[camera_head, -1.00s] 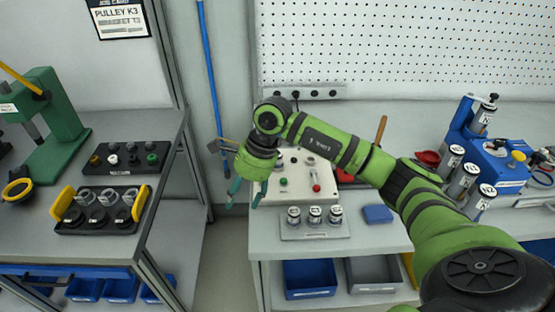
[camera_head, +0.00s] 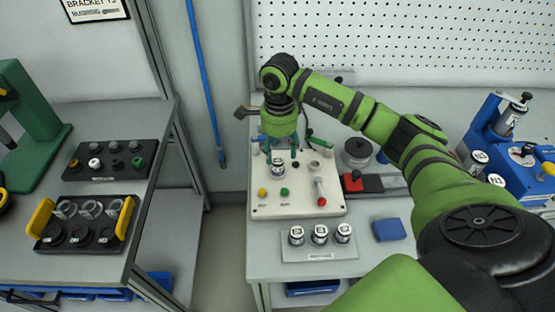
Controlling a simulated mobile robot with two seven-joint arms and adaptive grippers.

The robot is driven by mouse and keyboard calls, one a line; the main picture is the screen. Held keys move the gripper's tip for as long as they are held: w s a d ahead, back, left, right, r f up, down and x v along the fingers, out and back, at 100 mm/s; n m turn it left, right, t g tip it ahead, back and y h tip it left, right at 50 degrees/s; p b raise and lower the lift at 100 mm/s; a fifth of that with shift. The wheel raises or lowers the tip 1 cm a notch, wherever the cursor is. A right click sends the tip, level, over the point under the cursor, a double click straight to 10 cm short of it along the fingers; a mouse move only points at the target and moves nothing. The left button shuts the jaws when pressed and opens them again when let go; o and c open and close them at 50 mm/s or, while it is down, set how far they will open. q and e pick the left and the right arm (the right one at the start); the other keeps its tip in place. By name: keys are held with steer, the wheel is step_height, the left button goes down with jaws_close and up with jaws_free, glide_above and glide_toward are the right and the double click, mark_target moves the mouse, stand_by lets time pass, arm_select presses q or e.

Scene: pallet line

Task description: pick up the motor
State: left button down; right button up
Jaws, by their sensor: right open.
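A small silver motor (camera_head: 278,181) with a black-and-white top stands upright on the white panel box (camera_head: 300,205). My right gripper (camera_head: 280,152) points down over the back left of this box, just above and behind that motor in the picture. Its teal fingers are apart and I see nothing held between them. I cannot tell whether a finger touches the motor. Three similar motors (camera_head: 320,234) stand in a row on a grey tray (camera_head: 320,254) in front of the box. My left gripper is out of view.
A blue block (camera_head: 389,230) lies right of the tray. A red-and-black device (camera_head: 361,183) sits right of the box. A blue fixture (camera_head: 515,145) with labelled cylinders stands at far right. A left table (camera_head: 90,275) holds two black trays, across a floor gap.

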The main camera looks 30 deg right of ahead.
mark_target(279, 160)
steer(key=f, duration=0.1)
steer(key=f+p, duration=0.1)
steer(key=f, duration=0.1)
steer(key=shift+s+a+f+p, duration=0.25)
steer(key=shift+p, duration=0.15)
steer(key=shift+w+d+f, duration=0.1)
steer(key=shift+f, duration=0.4)
steer(key=shift+c, duration=0.8)
jaws_close()
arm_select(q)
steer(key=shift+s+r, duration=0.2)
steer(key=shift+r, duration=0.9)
